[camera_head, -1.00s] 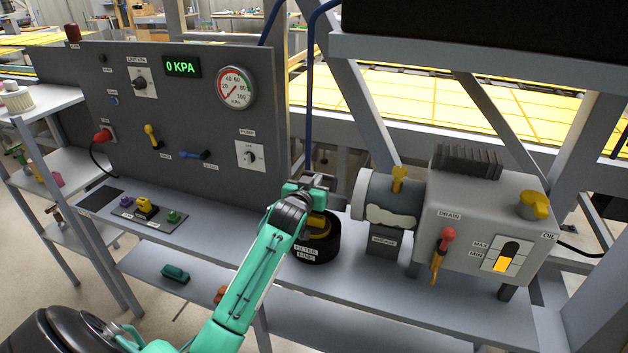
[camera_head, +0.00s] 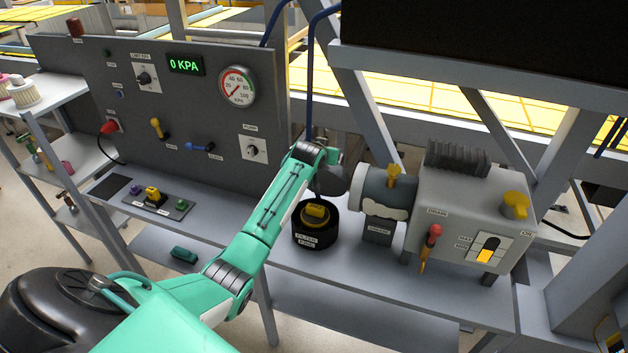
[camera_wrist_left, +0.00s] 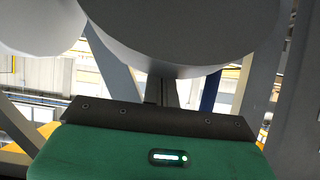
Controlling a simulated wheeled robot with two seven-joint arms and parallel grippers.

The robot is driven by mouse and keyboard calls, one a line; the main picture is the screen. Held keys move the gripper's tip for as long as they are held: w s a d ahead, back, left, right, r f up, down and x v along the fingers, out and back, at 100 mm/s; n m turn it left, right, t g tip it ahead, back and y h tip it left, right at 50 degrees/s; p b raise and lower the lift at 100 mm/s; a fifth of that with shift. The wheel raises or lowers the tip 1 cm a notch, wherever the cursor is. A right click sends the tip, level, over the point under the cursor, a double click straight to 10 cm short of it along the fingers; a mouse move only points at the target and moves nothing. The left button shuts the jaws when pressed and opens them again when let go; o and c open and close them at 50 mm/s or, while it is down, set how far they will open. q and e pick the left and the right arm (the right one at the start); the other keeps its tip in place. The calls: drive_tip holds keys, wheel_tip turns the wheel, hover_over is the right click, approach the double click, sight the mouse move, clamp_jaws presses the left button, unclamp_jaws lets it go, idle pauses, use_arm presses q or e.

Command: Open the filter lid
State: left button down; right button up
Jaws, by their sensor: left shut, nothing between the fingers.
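The filter (camera_head: 315,236) is a round black housing with a white label, standing on the grey bench in the head view. Its lid (camera_head: 330,222) is on top with a yellow handle (camera_head: 316,211). My left arm comes in from the left, and my left gripper (camera_head: 332,181) is just above and behind the lid, apart from the handle. It is shut and empty; its fingertips are mostly hidden behind the wrist. In the left wrist view, large grey rounded shapes fill the top and no lid shows. My right gripper is in neither view.
The pump motor (camera_head: 385,190) and grey pump box (camera_head: 470,215) stand close to the right of the filter. A dark control panel (camera_head: 200,110) with a gauge (camera_head: 237,86) reading near zero stands behind on the left. A blue hose (camera_head: 309,90) hangs behind my gripper.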

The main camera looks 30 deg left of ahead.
use_arm(q)
drive_tip(key=shift+w+a, duration=0.15)
drive_tip(key=shift+w, duration=0.5)
